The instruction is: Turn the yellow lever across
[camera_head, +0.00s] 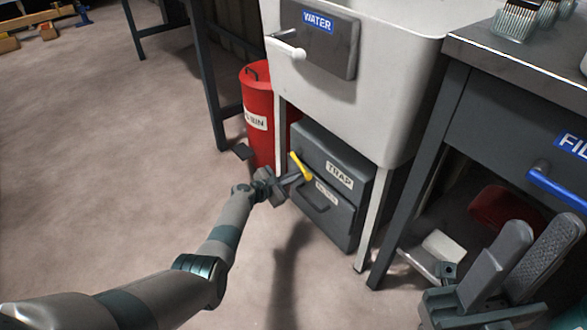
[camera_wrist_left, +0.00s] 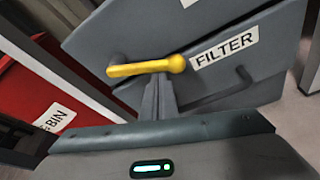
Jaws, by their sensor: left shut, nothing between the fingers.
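The yellow lever (camera_head: 301,166) is on the front of a grey box (camera_head: 345,213) under the white sink. In the left wrist view the lever (camera_wrist_left: 143,68) lies nearly level, its round knob-like end (camera_wrist_left: 176,63) at the right beside the FILTER label (camera_wrist_left: 225,48). My left gripper (camera_head: 298,178) is at the lever, shut and empty. In the wrist view its closed fingers (camera_wrist_left: 159,90) stand just below the lever, near the round end. I cannot tell whether they touch it. My right gripper (camera_head: 522,262) is open and empty at the lower right, away from the box.
A red bin (camera_head: 257,105) stands left of the box. The white sink (camera_head: 395,85) above has a WATER panel with a white handle (camera_head: 288,48). A workbench (camera_head: 510,65) with a blue handle (camera_head: 556,188) is at the right.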

